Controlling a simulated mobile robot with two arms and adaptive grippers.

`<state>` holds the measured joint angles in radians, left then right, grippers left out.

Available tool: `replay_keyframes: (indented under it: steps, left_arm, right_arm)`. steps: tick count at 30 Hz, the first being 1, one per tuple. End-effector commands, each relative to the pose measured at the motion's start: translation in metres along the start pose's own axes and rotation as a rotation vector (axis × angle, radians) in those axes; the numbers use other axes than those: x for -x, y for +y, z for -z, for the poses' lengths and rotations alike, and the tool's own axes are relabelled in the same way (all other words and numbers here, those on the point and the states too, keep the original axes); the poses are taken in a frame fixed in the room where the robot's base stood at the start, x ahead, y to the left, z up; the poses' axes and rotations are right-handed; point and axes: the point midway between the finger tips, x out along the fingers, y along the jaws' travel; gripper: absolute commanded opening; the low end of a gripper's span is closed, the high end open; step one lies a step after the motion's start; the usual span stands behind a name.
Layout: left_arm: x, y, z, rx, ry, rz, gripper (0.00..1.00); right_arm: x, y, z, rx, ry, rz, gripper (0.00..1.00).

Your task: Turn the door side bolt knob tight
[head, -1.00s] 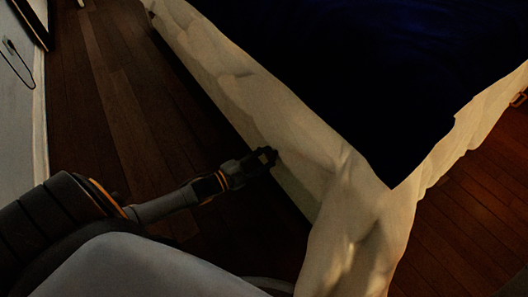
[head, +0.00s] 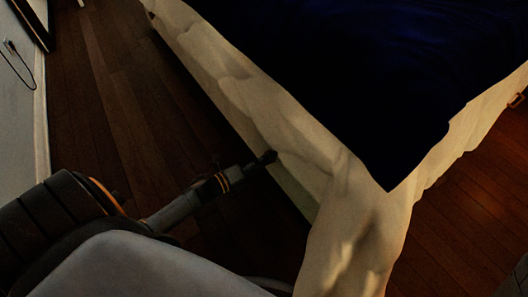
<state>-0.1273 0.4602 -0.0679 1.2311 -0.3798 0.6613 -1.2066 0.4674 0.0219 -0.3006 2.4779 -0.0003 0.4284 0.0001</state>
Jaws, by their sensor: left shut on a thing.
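My left gripper (head: 264,159) reaches in from the lower left and meets the near long side of the bed, low against its pale cover. Its jaws look narrow and edge-on, shut on the bolt knob at the bed's side. The knob itself is hidden by the dark jaws, so its shape and how tight it sits cannot be seen. My right gripper is not in view.
The bed has a pale draped side (head: 235,95) and a dark blue cover (head: 390,70). Its near corner bulges toward me. Wooden floor (head: 100,110) lies clear between bed and the left wall (head: 18,120).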

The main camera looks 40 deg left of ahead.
Motion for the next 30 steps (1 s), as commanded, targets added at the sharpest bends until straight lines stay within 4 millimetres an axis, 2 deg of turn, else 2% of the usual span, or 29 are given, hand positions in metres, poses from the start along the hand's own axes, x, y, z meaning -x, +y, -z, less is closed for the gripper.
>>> replay_keyframes:
  steps: [9, 24, 25, 28, 30]
  left_arm:
    - [0.0, 0.0011, 0.0019, -0.108, 0.003, -0.001, 0.09]
    - [-0.0001, 0.0009, 0.0017, -0.126, 0.003, 0.0, 0.09]
    - [-0.0002, 0.0009, 0.0017, -0.126, 0.003, 0.0, 0.42]
    - [-0.0002, 0.0009, 0.0015, -0.126, 0.002, 0.0, 0.62]
    - [-0.0001, 0.0008, 0.0011, -0.126, 0.002, 0.0, 0.62]
  right_arm:
    - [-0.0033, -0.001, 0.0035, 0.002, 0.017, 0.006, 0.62]
    - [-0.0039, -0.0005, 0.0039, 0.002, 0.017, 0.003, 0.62]
    - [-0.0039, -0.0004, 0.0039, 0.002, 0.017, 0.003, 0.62]
    - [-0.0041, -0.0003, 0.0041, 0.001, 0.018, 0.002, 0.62]
    - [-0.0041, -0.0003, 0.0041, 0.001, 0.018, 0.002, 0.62]
